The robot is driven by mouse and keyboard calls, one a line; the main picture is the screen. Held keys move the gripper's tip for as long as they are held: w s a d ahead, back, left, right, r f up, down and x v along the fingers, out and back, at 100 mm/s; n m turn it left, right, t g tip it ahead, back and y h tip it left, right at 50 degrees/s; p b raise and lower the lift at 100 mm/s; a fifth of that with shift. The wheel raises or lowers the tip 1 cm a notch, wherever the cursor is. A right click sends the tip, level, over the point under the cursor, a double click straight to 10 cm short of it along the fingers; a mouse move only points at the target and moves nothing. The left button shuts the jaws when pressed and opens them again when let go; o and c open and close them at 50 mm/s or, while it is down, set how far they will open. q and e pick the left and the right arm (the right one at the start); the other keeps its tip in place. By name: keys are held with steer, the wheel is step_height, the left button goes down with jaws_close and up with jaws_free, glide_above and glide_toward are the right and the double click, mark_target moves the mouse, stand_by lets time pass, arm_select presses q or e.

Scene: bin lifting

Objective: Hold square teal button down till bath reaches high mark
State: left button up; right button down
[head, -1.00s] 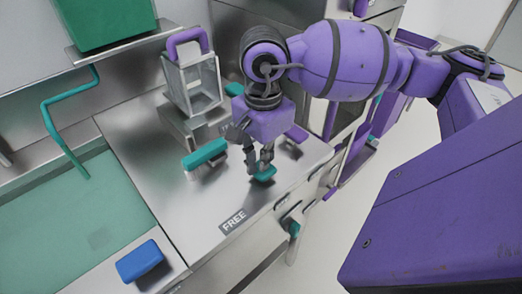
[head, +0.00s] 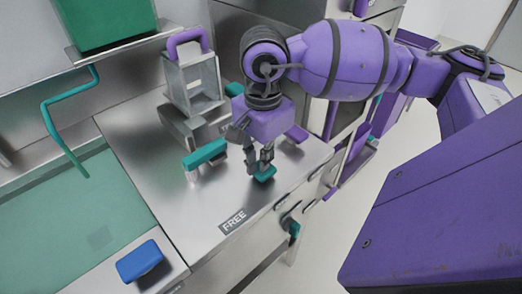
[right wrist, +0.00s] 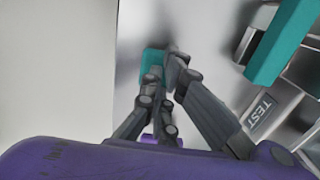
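The square teal button (head: 265,174) is on the steel counter near its right front edge. It also shows in the right wrist view (right wrist: 152,62), partly hidden by my fingers. My right gripper (head: 260,165) points down at the button, its fingertips at or just above it. I cannot tell contact for sure. Its fingers (right wrist: 164,68) are close together, and a narrow gap shows in the head view. The bath (head: 50,225) at the left holds flat green liquid. I cannot make out a high mark. My left gripper is not in view.
A teal bar handle (head: 205,153) and a steel basket with a purple handle (head: 187,42) stand behind and left of my right gripper. A blue pad (head: 139,261) lies at the front left. A FREE label (head: 233,220) is near the counter edge. A green container (head: 105,20) sits on a shelf.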

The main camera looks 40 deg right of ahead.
steer(key=shift+r+p, duration=1.5)
steer(key=shift+r, duration=2.05)
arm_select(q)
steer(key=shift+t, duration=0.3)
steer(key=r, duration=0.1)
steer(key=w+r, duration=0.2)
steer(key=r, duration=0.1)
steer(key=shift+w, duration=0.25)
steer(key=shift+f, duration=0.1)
arm_select(e)
steer(key=shift+f, duration=0.1)
